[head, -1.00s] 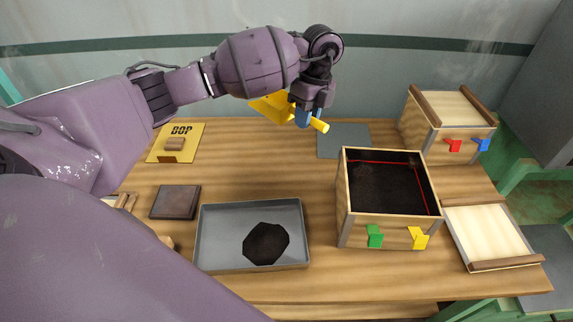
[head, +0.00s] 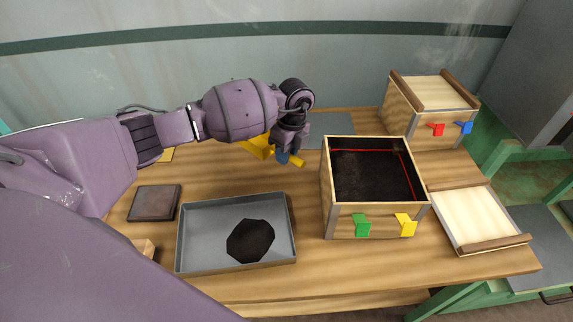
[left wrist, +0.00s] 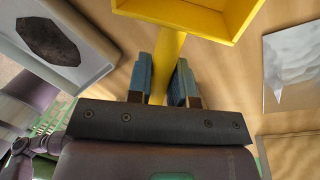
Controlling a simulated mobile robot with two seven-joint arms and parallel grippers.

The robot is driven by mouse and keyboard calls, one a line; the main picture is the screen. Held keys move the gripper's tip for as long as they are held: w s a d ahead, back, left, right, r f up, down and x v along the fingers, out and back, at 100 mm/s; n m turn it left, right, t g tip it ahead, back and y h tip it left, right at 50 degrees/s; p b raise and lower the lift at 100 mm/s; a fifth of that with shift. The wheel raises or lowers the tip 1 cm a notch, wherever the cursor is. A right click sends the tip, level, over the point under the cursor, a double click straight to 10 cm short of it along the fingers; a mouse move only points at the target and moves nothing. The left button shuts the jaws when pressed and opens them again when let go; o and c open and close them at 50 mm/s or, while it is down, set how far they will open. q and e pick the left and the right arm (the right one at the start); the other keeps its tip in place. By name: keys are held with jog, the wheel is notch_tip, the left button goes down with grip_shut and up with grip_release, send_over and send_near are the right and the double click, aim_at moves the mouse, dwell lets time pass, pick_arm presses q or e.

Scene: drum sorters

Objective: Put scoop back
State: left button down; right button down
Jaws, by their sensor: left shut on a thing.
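The yellow scoop (head: 256,149) is in my left gripper (head: 283,157), over the back middle of the wooden table. In the left wrist view the blue fingertips of my left gripper (left wrist: 163,88) are shut on the scoop's handle, and its tray-like head (left wrist: 190,12) shows at the top. The arm hides part of the scoop in the head view. A grey mat (head: 330,131) lies on the table just right of and behind the gripper; it also shows in the left wrist view (left wrist: 292,68). My right gripper is not in view.
A grey metal tray (head: 186,235) with a dark patch lies at the front. An open wooden box (head: 340,221) of dark material stands right of it. A closed wooden box (head: 400,118) stands at back right, a lid (head: 470,219) at right. A dark square plate (head: 154,203) lies left.

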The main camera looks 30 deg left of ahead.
aim_at(284, 176)
pick_arm(q)
notch_tip(284, 176, down, 4)
jog(key=shift+f+b, duration=0.15)
jog(key=shift+b, duration=0.2)
jog(key=shift+f, duration=0.15)
jog(key=c, duration=1)
grip_release()
jog(key=r, duration=0.4)
jog(key=w+r+p, duration=0.1)
jog(key=r, duration=0.3)
jog(key=w+r, duration=0.1)
jog(key=r, duration=0.3)
jog(key=shift+w+d+p, duration=0.15)
jog(key=shift+d+p, duration=0.15)
